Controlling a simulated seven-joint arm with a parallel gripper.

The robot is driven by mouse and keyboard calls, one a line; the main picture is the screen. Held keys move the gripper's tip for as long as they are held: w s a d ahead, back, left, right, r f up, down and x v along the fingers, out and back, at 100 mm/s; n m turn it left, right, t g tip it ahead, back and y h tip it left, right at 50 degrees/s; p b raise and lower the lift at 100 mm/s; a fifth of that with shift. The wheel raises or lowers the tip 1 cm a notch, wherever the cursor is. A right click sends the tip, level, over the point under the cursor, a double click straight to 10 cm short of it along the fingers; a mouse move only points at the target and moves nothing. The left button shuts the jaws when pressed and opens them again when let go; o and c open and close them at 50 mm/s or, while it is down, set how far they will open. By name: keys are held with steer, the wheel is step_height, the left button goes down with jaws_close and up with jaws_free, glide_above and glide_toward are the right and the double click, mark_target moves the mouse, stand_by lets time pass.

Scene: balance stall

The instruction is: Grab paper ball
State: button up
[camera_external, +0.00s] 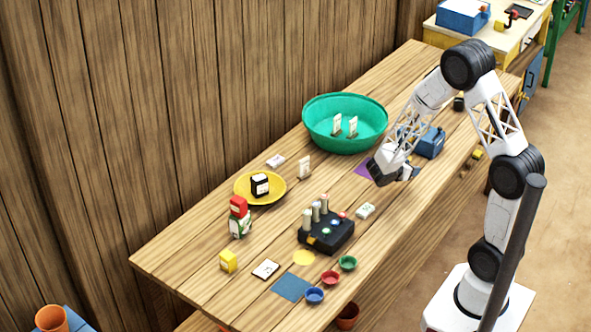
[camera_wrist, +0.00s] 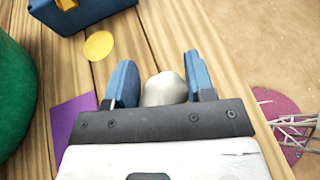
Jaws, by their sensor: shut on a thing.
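The paper ball (camera_wrist: 165,90) is a whitish, rounded lump in the wrist view. It sits between the two blue fingers of my gripper (camera_wrist: 160,76), which is shut on it. Its lower part is hidden behind the dark gripper bar. In the external view my gripper (camera_external: 384,176) is low over the table, right of the green bowl and by the purple square. I cannot make out the ball in that view.
The green bowl (camera_external: 325,133) holds two upright cards. A blue box (camera_external: 431,144) stands behind my gripper; a purple square (camera_wrist: 72,122) lies on the table. A black block with pegs (camera_external: 327,236) is nearer the front. The table's edge (camera_wrist: 212,62) is close on the right.

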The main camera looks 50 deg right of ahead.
steer(key=shift+s+a+r, duration=0.1)
steer(key=shift+s+a, duration=0.35)
steer(key=shift+s, duration=0.35)
steer(key=shift+s+a, duration=0.4)
steer(key=shift+s, duration=0.35)
